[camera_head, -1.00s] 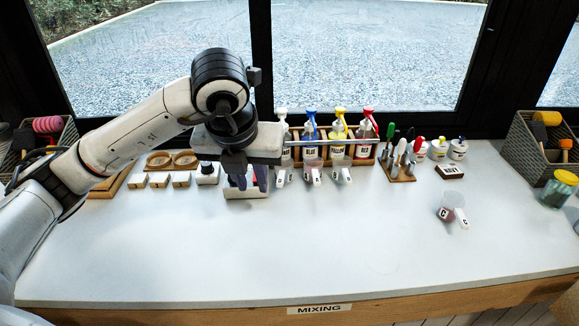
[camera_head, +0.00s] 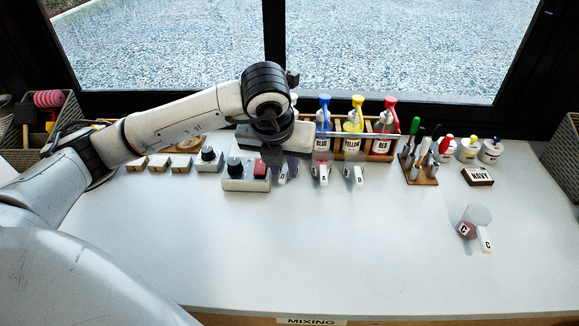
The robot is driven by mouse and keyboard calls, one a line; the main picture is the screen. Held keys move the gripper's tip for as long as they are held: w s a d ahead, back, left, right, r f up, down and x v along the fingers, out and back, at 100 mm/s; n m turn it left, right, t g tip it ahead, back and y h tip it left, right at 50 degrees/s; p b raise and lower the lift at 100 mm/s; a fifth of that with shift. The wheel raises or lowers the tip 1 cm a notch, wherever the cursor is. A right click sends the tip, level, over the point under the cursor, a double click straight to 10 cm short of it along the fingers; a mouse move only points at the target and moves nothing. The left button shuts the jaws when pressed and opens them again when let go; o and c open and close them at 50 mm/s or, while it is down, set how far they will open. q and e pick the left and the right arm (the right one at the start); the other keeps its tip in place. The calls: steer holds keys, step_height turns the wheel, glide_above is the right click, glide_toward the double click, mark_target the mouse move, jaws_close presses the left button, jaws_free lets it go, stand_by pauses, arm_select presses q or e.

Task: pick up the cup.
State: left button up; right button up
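Several small clear cups with white lettered tags stand on the white table. Cup D (camera_head: 293,168) is at the left of the row, with cup A (camera_head: 321,166) and cup B (camera_head: 356,168) to its right. Cup C (camera_head: 478,214) stands apart at the right, with a reddish content or patch by its tag. My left gripper (camera_head: 273,157) points down at the left side of cup D, partly in front of it. Its fingers are dark and small, and I cannot tell their gap or whether they touch the cup. My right gripper is out of view.
A grey device with a red switch (camera_head: 246,177) sits just left of the gripper. A tool stand (camera_head: 420,170), paint jars (camera_head: 490,150) and the NAVY block (camera_head: 478,177) are right. The front table is clear.

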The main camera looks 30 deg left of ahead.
mark_target(284, 171)
arm_select(q)
steer(key=shift+x, duration=1.55)
jaws_close()
steer(key=shift+r, duration=0.1)
